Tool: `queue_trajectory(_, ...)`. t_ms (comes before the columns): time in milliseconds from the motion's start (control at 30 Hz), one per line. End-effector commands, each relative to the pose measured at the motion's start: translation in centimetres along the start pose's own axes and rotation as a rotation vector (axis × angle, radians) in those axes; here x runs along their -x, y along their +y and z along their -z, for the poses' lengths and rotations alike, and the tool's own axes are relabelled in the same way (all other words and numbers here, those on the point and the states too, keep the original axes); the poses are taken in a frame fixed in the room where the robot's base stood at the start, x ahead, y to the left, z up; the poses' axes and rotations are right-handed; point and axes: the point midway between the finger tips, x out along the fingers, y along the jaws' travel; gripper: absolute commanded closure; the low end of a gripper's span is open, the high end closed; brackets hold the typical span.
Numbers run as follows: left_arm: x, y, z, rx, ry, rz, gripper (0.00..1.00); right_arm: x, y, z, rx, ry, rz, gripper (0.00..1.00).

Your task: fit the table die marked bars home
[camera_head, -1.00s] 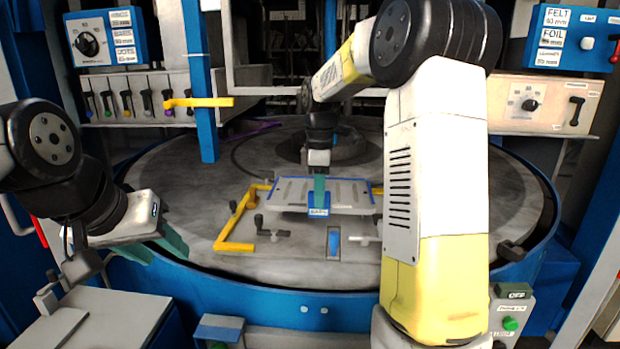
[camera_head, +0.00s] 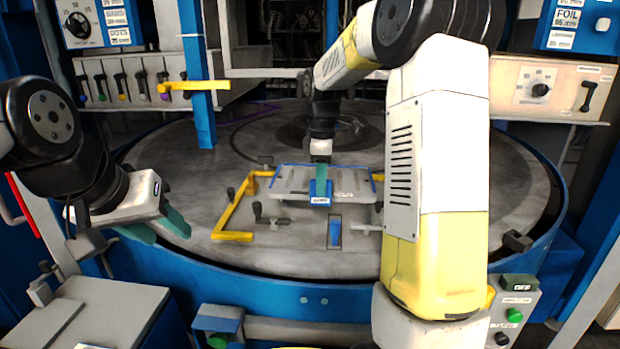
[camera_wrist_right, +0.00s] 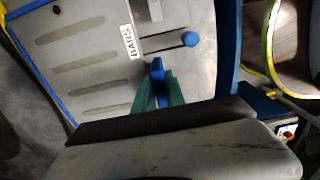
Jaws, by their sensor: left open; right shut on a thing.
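The die marked BARS (camera_head: 345,183) is a grey slotted plate with blue edges, over the round table (camera_head: 205,190) beside the yellow bracket (camera_head: 236,215). Its BARS label (camera_wrist_right: 131,42) reads clearly in the right wrist view. My right gripper (camera_head: 320,180) is shut on the die's blue handle (camera_head: 320,196); its teal fingers also grip it in the wrist view (camera_wrist_right: 160,88). The die looks nearly level; I cannot tell whether its underside touches the table. My left gripper (camera_head: 162,228) is open and empty at the table's left front rim.
Small dark clamps (camera_head: 262,215) stand at the die's front left. A blue-filled slot (camera_head: 334,232) lies in front. A yellow bar on a blue post (camera_head: 195,86) stands at the back left. My right arm hides the table right of the die.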

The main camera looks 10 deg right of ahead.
Motion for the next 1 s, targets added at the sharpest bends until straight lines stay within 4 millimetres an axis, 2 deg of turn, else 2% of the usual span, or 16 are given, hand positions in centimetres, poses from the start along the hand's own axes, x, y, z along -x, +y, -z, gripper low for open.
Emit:
queue_trajectory(433, 0.0, 0.0, 0.0, 0.0, 0.0, 0.0, 0.55, -3.2, 0.1, 0.0, 0.001, 0.001, -0.005, 1.0)
queue_trajectory(1000, 0.0, 0.0, 0.0, 0.0, 0.0, 0.0, 0.55, -3.7, 0.1, 0.0, 0.0, 0.002, -0.006, 1.0)
